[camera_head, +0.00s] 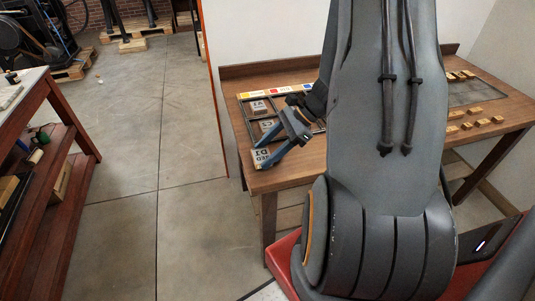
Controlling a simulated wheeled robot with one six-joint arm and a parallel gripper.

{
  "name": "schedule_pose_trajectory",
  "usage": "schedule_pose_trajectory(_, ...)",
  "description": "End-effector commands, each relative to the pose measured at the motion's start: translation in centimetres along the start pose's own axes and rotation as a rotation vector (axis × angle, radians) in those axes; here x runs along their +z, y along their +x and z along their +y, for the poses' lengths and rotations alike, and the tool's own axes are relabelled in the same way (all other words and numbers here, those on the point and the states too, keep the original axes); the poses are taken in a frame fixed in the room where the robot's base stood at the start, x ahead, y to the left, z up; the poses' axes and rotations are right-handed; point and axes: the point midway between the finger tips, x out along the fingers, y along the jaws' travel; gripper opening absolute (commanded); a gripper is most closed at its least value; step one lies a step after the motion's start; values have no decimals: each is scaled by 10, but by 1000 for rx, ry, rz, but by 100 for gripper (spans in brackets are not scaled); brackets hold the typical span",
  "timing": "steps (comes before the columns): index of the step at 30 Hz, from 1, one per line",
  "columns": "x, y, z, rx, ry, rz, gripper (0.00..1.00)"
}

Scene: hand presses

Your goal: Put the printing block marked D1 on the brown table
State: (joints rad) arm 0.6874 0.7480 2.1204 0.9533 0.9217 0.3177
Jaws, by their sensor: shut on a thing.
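The printing block marked D1 (262,159) is pale with dark lettering and sits between the fingertips of my gripper (269,149). My gripper has blue fingers and is shut on the block. The block shows over the left front part of the brown table (292,177), close to its left edge. I cannot tell whether it touches the tabletop. My arm hides the middle of the table.
A dark frame on the table holds other marked blocks (258,106), with colored labels (278,91) along its back. Several small wooden blocks (467,126) lie at the right. A red-brown bench (55,150) stands at the left, with open floor (160,190) between.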

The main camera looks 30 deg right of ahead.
Motion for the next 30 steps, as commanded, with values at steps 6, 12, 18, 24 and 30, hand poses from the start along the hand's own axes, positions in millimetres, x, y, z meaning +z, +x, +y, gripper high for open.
schedule_pose_trajectory(6,-12,12,0,0,-1,1,30)
schedule_pose_trajectory(12,-13,12,0,-1,-1,1,30)
schedule_pose_trajectory(18,-16,15,0,-1,-1,1,30)
schedule_pose_trajectory(24,-15,14,0,-1,-1,1,73)
schedule_pose_trajectory(30,-15,14,0,-1,-1,1,73)
